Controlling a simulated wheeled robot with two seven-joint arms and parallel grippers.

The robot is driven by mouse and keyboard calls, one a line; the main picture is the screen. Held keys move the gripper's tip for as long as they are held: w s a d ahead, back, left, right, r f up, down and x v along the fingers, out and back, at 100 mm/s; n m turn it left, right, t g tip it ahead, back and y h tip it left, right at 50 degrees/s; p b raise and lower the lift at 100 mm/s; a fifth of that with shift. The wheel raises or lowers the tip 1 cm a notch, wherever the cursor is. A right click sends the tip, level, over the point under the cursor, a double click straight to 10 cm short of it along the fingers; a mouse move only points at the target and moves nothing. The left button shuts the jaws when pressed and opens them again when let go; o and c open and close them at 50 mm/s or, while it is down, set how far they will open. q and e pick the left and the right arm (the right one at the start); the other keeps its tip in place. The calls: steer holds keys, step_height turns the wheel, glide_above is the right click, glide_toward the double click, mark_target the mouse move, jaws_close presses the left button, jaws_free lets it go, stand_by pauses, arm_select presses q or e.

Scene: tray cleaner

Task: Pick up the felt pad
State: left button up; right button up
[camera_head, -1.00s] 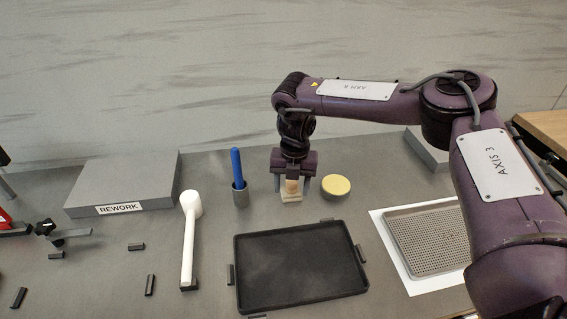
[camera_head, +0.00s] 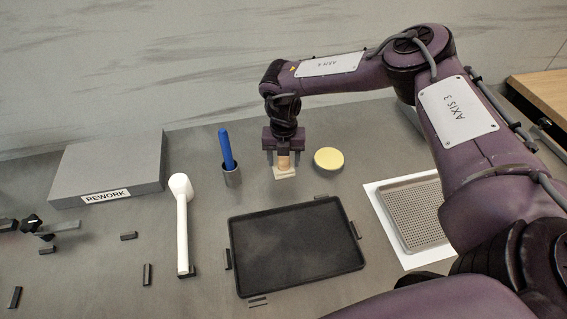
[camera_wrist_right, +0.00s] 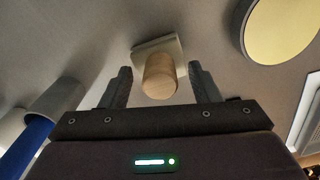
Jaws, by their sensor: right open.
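The felt pad (camera_head: 285,173) is a pale square pad with a light wooden round knob on top, lying flat on the grey table behind the black tray. My right gripper (camera_head: 284,158) is just over it, pointing down and open. In the right wrist view the knob (camera_wrist_right: 160,76) appears between the two dark fingers (camera_wrist_right: 160,84), with a gap on each side. The pad's square base (camera_wrist_right: 157,47) shows past the knob. I cannot tell how far down the knob the fingertips reach. My left gripper is not in view.
A yellow-topped round item (camera_head: 328,159) stands close right of the gripper. A grey cup (camera_head: 232,178) with a blue stick (camera_head: 227,148) stands close left.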

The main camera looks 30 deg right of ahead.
steer(key=shift+f, duration=0.2)
steer(key=c, duration=0.5)
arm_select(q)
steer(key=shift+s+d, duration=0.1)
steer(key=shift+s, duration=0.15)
arm_select(e)
steer(key=shift+r, duration=0.1)
steer(key=c, duration=0.6)
